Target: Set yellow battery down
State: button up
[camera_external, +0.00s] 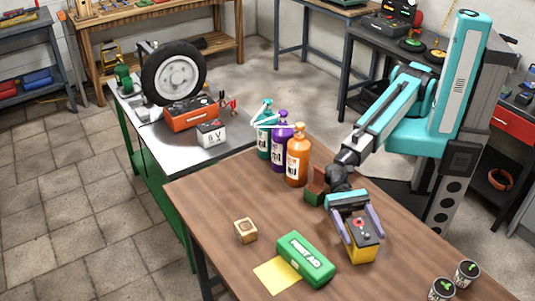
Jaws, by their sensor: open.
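The yellow battery (362,252), yellow below with a dark top, stands upright on the brown wooden table (215,206), right of the green first aid box. My gripper (359,233) is over the battery from above, with its purple fingers open to either side of it. Whether either finger touches the battery cannot be told. The battery's back side is partly hidden by the gripper.
The green first aid box (306,260) lies close left of the battery, by a yellow sheet (277,275). A small wooden block (245,230) is farther left. Orange (298,162), purple (279,146) and teal (263,138) bottles stand behind. Two dark cups (466,272) stand front right.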

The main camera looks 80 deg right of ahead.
aim_at(357, 224)
jog(key=shift+r, duration=0.15)
jog(key=shift+w+d, duration=0.25)
jog(key=shift+d, duration=0.4)
jog(key=shift+v, duration=1)
jog(key=shift+s+a+r+b, duration=0.1)
jog(key=shift+r+b, duration=0.05)
jog(key=shift+r, duration=1.55)
jog(key=shift+a+r+b, duration=0.1)
jog(key=shift+r+b, duration=0.05)
jog(key=shift+r, duration=1.6)
jog(key=shift+o, duration=0.5)
notch_tip(357, 224, down, 2)
jog(key=b, duration=0.3)
jog(key=shift+f, duration=0.1)
jog(key=f+b, duration=0.5)
jog(key=shift+d+f+b, duration=0.2)
jog(key=shift+f+b, duration=0.05)
jog(key=shift+b, duration=0.1)
